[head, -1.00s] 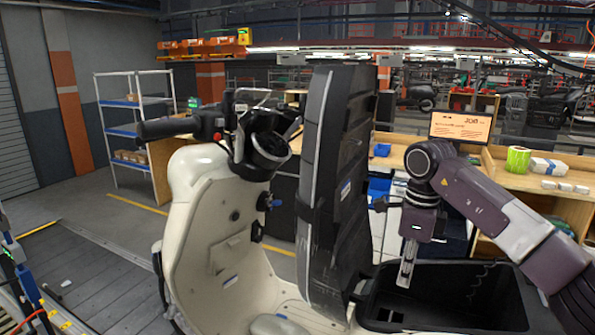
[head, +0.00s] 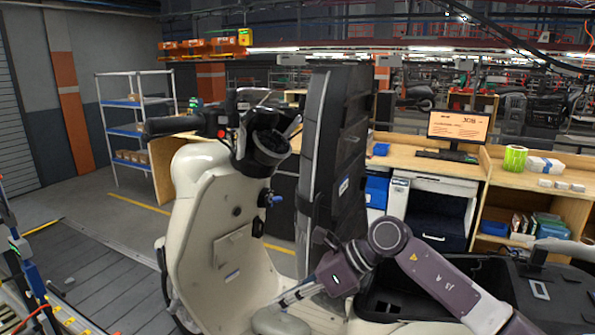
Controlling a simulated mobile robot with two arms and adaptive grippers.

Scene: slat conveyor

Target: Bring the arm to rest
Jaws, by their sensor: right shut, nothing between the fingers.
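My right arm (head: 440,283) comes in from the lower right, bent at a round dark joint. My right gripper (head: 282,301) is shut and empty and points to the left. It is low, in front of the base of a tall black upright lid and over the scooter's footwell area. My left gripper is not in view.
A cream scooter (head: 215,225) stands in the middle, with the black upright lid (head: 335,165) beside an open black compartment (head: 385,290). Behind are a wooden workbench (head: 420,168) with a monitor (head: 459,127) and a blue shelf rack (head: 135,130).

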